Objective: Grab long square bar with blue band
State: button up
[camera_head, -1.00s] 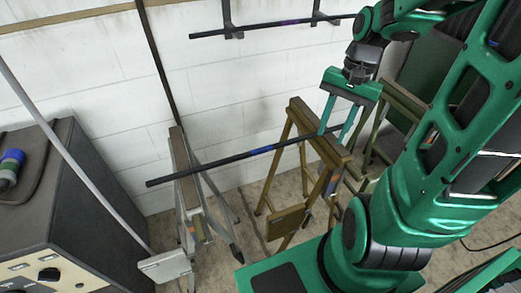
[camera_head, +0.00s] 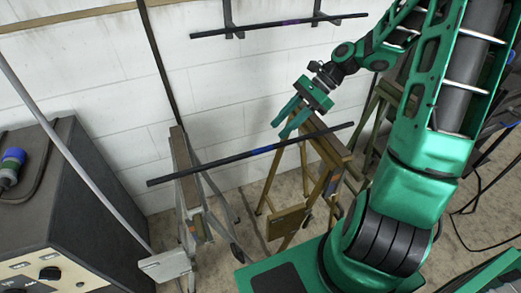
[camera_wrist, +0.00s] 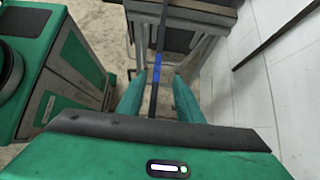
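The long dark square bar (camera_head: 215,163) lies across two sawhorses, its blue band (camera_head: 264,149) between them. In the wrist view the blue band (camera_wrist: 157,72) appears between my two fingers, with the bar running lengthwise away. My gripper (camera_head: 280,131) is open, its green fingers tilted down to the left, just above and right of the band in the head view. In the wrist view the gripper (camera_wrist: 158,82) shows a gap on both sides of the bar. Whether the bar lies between the fingertips or just beyond them is unclear.
The bar rests on a grey sawhorse (camera_head: 188,180) at left and a brown sawhorse (camera_head: 327,150) at right. Another dark bar with a purple band (camera_head: 288,22) sits on wall brackets. A dark cabinet (camera_head: 100,215) stands at left. The white wall is close behind.

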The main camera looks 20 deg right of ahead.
aim_at(263, 148)
jog(key=shift+s+f+x, duration=0.1)
jog(key=shift+x, duration=1.75)
jog(key=shift+s+f+x, duration=0.1)
jog(key=shift+x, duration=1.75)
jog(key=shift+d, duration=0.2)
grip_shut()
